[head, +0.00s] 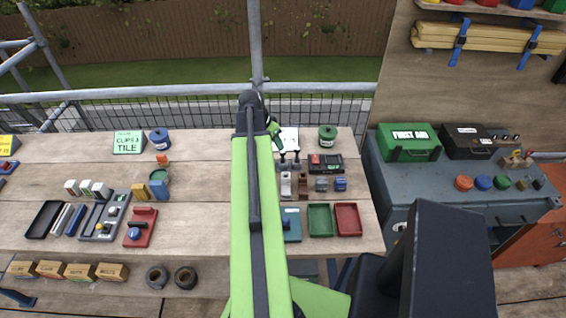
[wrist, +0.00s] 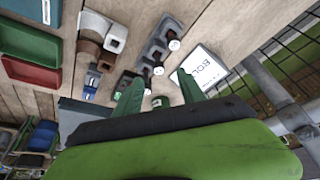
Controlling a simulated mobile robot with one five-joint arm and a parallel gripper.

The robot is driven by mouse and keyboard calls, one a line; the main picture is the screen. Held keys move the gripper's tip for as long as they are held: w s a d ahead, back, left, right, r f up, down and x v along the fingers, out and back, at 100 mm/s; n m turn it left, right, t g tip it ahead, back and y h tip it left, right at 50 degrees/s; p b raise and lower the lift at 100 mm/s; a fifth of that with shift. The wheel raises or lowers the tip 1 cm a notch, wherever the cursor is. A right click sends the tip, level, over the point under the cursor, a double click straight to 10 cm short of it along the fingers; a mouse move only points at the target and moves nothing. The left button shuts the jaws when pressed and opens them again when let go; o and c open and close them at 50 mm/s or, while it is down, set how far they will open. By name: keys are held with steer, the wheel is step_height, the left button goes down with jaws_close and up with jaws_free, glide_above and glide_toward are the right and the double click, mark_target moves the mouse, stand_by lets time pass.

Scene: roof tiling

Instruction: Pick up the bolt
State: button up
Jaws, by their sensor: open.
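A white card lettered "BOL" (wrist: 203,68) stands at the back of the bench and also shows in the head view (head: 289,138). Beside it, two upright bolt-like pieces with pale ends, one (wrist: 174,43) and another (wrist: 158,69), sit in a grey block (wrist: 156,48). They show small in the head view as one piece (head: 283,158) and its neighbour (head: 297,156). My gripper (wrist: 160,92) is open, its green fingers spread near the block and card. A small pale-topped item (wrist: 158,102) lies between the fingers in the picture; I cannot tell its distance. In the head view my arm covers much of the area.
A black tray with a red piece (head: 325,163) and a green pot (head: 328,134) stand close by. Brown clips (head: 303,185) and green (head: 319,219) and red (head: 347,218) trays are nearer. A metal rail (head: 320,88) and mesh run behind the bench.

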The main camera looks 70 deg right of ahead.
mark_target(282, 155)
steer(key=b+x, duration=0.4)
steer(key=x, duration=0.2)
steer(key=shift+d+f, duration=0.15)
steer(key=shift+f, duration=0.1)
steer(key=shift+r, duration=0.1)
steer(key=b+x, duration=0.5)
steer(key=shift+s, duration=0.1)
steer(key=shift+c, duration=0.5)
jaws_close()
